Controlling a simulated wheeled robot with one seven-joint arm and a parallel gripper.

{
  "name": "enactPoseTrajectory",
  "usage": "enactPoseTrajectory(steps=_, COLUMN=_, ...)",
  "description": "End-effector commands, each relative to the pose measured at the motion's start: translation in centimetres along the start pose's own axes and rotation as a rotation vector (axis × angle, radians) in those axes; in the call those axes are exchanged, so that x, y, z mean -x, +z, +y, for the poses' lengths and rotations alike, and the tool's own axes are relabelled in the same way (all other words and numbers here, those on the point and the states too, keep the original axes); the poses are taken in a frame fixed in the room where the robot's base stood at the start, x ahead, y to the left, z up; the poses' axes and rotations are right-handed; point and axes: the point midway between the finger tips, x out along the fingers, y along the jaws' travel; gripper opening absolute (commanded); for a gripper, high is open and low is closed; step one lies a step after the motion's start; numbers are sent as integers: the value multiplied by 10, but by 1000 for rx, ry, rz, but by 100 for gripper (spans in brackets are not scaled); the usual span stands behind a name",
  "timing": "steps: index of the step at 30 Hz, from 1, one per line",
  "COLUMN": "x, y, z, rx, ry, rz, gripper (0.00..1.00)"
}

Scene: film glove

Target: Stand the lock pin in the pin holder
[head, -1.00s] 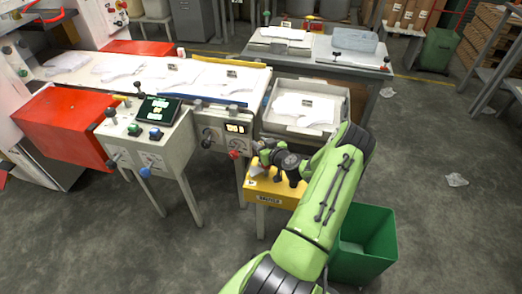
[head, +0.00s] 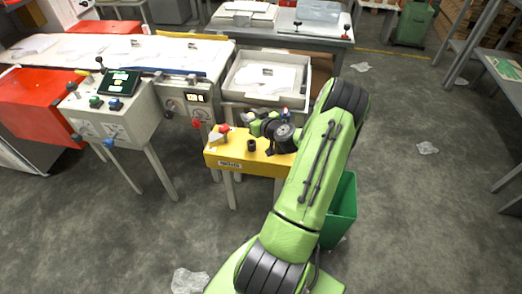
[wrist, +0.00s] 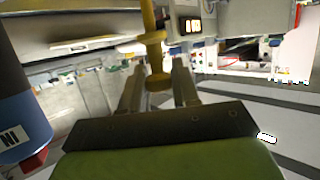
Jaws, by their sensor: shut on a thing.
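The lock pin, a yellow rod with a collar (wrist: 155,38), stands roughly upright between the fingers in the wrist view. My gripper (wrist: 157,88) is shut on it. In the head view my gripper (head: 254,124) is low over the back of the yellow stand, and the pin cannot be made out there. A small black cup (head: 251,145) on the yellow stand (head: 236,164) may be the pin holder; its inside is too small to judge. The pin is apart from this cup.
A grey piece with a red knob (head: 222,130) sits left on the stand. A grey tray (head: 268,78) with white film lies behind. A control box (head: 117,105) with levers stands left. A green bin (head: 341,210) is below my arm. A blue labelled object (wrist: 18,110) is close in the wrist view.

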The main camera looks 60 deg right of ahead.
Motion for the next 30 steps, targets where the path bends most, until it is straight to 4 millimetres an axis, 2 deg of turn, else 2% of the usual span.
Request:
enactPoseTrajectory(steps=1, x=-6, y=18, z=-1, rx=-6, ry=-1, rz=-2, gripper=1)
enactPoseTrajectory(steps=3, x=-11, y=33, z=-1, rx=-5, ry=-1, rz=-2, gripper=1)
enactPoseTrajectory(steps=8, x=-18, y=53, z=0, rx=-3, ry=1, rz=0, gripper=1)
enactPoseTrajectory(steps=13, x=-28, y=81, z=0, rx=-4, ry=1, rz=0, gripper=1)
enactPoseTrajectory(steps=23, x=-29, y=84, z=-1, rx=-1, ry=1, rz=-1, gripper=1)
enactPoseTrajectory(steps=24, x=-29, y=84, z=-1, rx=-1, ry=1, rz=-1, gripper=33)
enactPoseTrajectory(steps=28, x=-29, y=84, z=-1, rx=0, ry=1, rz=0, gripper=53)
enactPoseTrajectory(steps=30, x=-29, y=84, z=-1, rx=0, ry=1, rz=0, gripper=56)
